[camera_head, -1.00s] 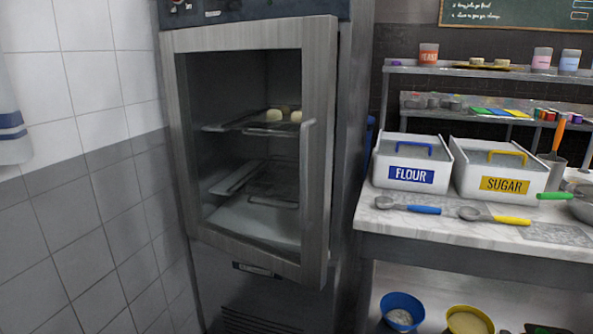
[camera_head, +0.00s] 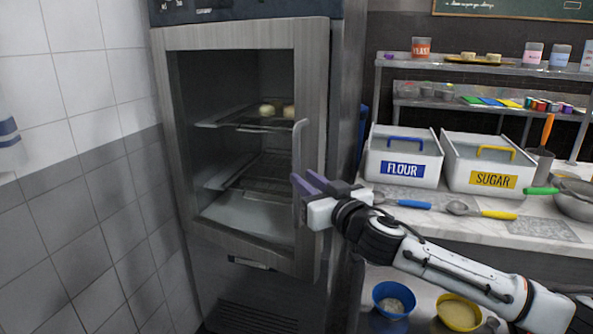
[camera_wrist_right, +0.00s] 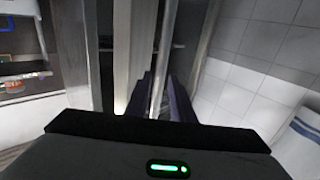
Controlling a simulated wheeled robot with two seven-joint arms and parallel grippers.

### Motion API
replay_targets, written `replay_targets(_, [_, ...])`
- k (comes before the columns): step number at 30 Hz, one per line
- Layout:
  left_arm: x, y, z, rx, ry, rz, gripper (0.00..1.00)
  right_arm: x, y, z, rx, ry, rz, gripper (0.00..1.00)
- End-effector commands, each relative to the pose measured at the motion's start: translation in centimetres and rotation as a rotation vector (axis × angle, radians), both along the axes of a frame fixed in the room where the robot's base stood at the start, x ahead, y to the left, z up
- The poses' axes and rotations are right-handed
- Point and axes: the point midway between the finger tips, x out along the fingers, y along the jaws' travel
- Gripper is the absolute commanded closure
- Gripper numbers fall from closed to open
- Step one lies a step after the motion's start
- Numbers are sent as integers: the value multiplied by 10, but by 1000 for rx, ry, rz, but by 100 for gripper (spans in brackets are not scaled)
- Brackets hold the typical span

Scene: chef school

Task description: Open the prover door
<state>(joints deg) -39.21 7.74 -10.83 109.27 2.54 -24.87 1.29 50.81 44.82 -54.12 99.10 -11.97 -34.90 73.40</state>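The prover (camera_head: 343,110) stands at the left against the tiled wall. Its grey-framed glass door (camera_head: 172,140) seems slightly ajar, with the right edge standing a little out from the cabinet. A vertical bar handle (camera_head: 299,150) is on the door's right side; it also shows in the right wrist view (camera_wrist_right: 168,45). My right gripper (camera_head: 307,184) is at the handle's lower part. In the right wrist view its dark fingers (camera_wrist_right: 161,98) lie on both sides of the bar, with a small gap showing, so it looks open around it. My left gripper is not in view.
Dough pieces (camera_head: 267,109) sit on a rack inside the prover. Bowls (camera_head: 394,299) stand below. The tiled wall (camera_head: 75,210) is close on the left.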

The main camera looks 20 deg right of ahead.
Motion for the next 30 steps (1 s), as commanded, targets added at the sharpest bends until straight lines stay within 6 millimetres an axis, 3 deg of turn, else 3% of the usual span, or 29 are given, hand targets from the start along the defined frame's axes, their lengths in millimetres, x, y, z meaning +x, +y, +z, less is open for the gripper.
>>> replay_targets(3, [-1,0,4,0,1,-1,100,21,4,2,0,-2,-1,78])
replay_targets(9, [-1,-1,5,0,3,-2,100,42,7,1,0,-1,-1,78])
replay_targets(21, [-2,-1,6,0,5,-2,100,48,9,0,1,-1,1,78])
replay_targets(25, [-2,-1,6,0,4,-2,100,48,8,0,1,0,0,99])
replay_targets(30, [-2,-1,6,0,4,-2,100,48,8,0,0,0,0,100])
